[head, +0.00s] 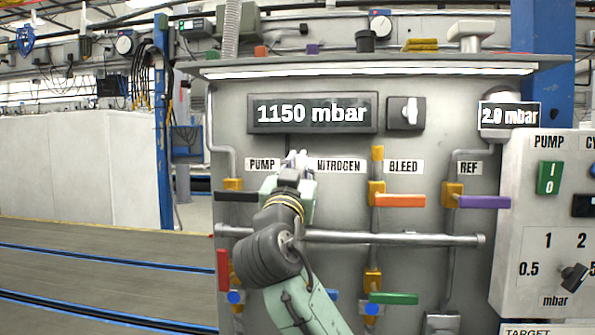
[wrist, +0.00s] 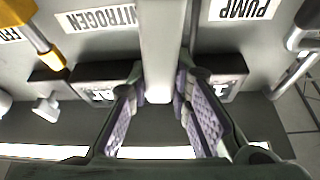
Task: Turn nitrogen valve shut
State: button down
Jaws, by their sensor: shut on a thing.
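The NITROGEN label (head: 338,166) is right of my gripper (head: 299,163) in the head view, and the PUMP label (head: 262,165) is left of it. In the wrist view, turned upside down, a pale straight handle (wrist: 162,40) stands between the NITROGEN label (wrist: 97,19) and the PUMP label. I take it to be the nitrogen valve's handle, in line with its pipe. My gripper (wrist: 163,88) is shut on it, with one finger on each side. In the head view my arm hides the valve body and most of the handle.
A black handle (head: 236,197) is to the left, an orange one (head: 400,201) and a purple one (head: 483,202) to the right. A horizontal pipe (head: 400,239) runs below. The display (head: 312,113) reads 1150 mbar. Red (head: 223,270) and green (head: 393,298) handles are lower.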

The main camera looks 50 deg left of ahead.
jog(key=w+d+m+h+b, duration=0.1)
jog(key=m+h, duration=0.1)
jog(key=m, duration=0.2)
jog(key=d+f+m+t+h+b, duration=0.1)
jog(key=m+h, duration=0.1)
jog(key=m, duration=0.2)
jog(key=w+d+f+m+h+b, duration=0.1)
jog(key=m+h, duration=0.1)
jog(key=m, duration=0.3)
jog(key=shift+w+f, duration=0.25)
jog(key=shift+w, duration=0.05)
jog(key=shift+w+d+f+m+g+h, duration=0.25)
jog(key=shift+f+m, duration=0.35)
jog(key=shift+m, duration=0.75)
jog(key=shift+w+d+f+m+g+h, duration=0.15)
jog(key=shift+f+m+h, duration=0.4)
jog(key=shift+m, duration=0.75)
jog(key=shift+w+d+f+m+g+h, duration=0.1)
jog(key=shift+d+f+m+g+h, duration=0.15)
jog(key=shift+f+m, duration=0.75)
jog(key=shift+r+m, duration=0.3)
jog(key=shift+m, duration=0.05)
jog(key=c, duration=1.4)
grip_release()
jog(key=shift+c, duration=0.2)
jog(key=shift+s, duration=0.1)
